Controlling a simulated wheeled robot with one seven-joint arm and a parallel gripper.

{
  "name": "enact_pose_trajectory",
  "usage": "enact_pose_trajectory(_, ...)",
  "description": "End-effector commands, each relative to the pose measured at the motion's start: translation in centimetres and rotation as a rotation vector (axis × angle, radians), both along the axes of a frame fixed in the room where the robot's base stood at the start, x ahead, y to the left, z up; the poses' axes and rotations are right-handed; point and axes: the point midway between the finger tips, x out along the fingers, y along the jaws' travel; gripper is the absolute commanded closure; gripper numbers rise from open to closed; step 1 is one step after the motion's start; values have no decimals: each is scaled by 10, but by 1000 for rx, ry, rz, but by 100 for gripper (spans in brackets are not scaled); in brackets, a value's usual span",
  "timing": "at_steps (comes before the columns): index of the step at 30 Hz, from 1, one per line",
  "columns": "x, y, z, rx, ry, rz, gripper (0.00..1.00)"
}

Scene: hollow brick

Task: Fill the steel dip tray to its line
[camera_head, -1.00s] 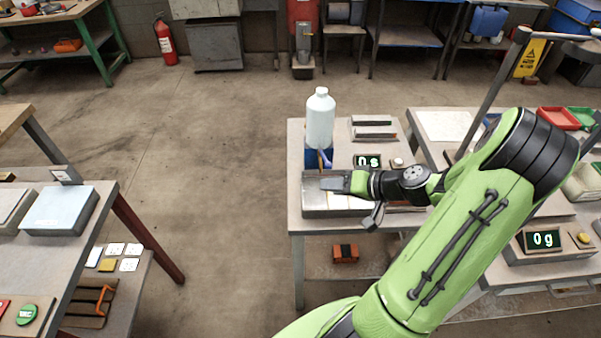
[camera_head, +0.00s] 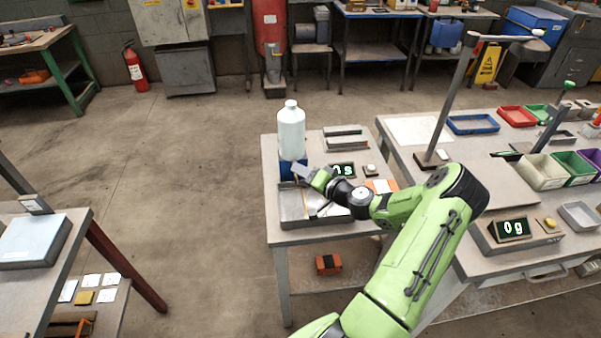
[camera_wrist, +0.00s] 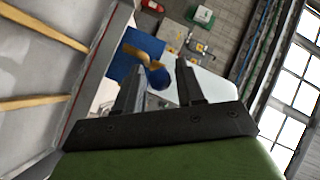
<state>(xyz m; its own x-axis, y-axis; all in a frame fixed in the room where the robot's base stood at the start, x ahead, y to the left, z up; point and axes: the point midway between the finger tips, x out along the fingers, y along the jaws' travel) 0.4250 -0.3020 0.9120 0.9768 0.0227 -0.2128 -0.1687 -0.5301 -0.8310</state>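The steel dip tray (camera_head: 292,212) sits on the front of the middle table. It fills the left of the wrist view (camera_wrist: 98,72), with a thin reddish line along its wall. I cannot tell if it holds liquid. A pale bottle (camera_head: 291,132) stands upright on a blue stand (camera_head: 286,168) behind the tray. The wrist view shows the blue stand (camera_wrist: 127,57) with a brass-coloured spout and a round blue knob (camera_wrist: 158,77). My gripper (camera_head: 300,172) is open and empty in front of the stand; its fingers (camera_wrist: 158,78) appear on either side of the knob, contact unclear.
A timer display (camera_head: 342,170) reading "0 s" stands right of the bottle. A scale reading "0 g" (camera_head: 513,228) is on the right table. A tall post (camera_head: 452,100) rises beside my arm. Floor left of the middle table is clear.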

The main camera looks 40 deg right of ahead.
Motion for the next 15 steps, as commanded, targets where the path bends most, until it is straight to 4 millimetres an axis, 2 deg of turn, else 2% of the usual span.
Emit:
enact_pose_trajectory(3,12,1,-2,1,-1,0,62)
enact_pose_trajectory(11,14,0,-3,1,0,0,62)
enact_pose_trajectory(15,13,0,-3,1,1,1,82)
